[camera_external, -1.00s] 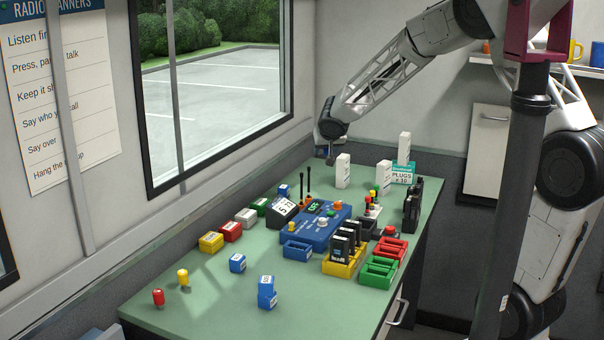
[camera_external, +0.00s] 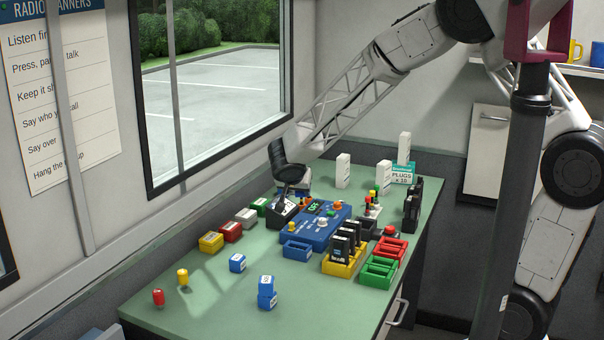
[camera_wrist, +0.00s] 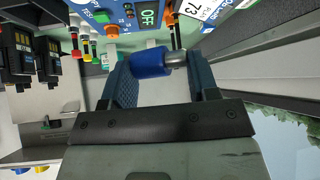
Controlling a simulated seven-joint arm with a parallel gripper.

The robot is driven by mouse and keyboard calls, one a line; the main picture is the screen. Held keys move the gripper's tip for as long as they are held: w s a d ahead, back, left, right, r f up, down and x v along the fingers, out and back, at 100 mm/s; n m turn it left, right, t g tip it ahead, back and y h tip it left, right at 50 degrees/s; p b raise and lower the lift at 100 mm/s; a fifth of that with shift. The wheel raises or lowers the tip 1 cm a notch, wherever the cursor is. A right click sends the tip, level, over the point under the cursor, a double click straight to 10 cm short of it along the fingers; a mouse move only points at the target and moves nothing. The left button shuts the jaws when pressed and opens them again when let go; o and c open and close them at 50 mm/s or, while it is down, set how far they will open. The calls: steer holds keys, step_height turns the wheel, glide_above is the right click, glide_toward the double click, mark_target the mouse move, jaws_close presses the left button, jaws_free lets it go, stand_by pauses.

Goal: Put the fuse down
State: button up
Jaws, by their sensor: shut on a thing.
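In the wrist view a blue fuse (camera_wrist: 150,63) with a grey metal end lies sideways between the fingers of my gripper (camera_wrist: 158,66), which is shut on it. In the external view my gripper (camera_external: 285,198) is low over the far left part of the green table (camera_external: 215,300), just behind the tilted number display. The held fuse cannot be made out there.
A blue console (camera_external: 316,237) with a green-lit screen and knobs is close to my gripper. Coloured boxes, including a yellow box (camera_external: 211,242), line the left edge. Black radios stand in a yellow rack (camera_external: 343,268). White blocks stand behind. The near left table is mostly clear.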

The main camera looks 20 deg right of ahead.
steer(key=s+a+f+m+g+h, duration=0.1)
steer(key=s+a, duration=0.3)
steer(key=s, duration=0.4)
steer(key=s+a+f+m+g+h, duration=0.1)
steer(key=s+a+m, duration=0.3)
steer(key=s, duration=0.4)
steer(key=shift+s+a+f+m+g+h, duration=0.25)
steer(key=shift+a+f+g+h, duration=0.2)
steer(key=shift+a, duration=0.3)
glide_above(292, 266)
steer(key=s+a, duration=0.1)
steer(key=a, duration=0.1)
steer(key=shift+s+a+f, duration=0.1)
steer(key=shift+f, duration=1.5)
steer(key=shift+a+f, duration=0.1)
steer(key=shift+f, duration=1.45)
steer(key=shift+f, duration=1.85)
steer(key=shift+f, duration=0.1)
steer(key=o, duration=1)
steer(key=shift+c, duration=0.2)
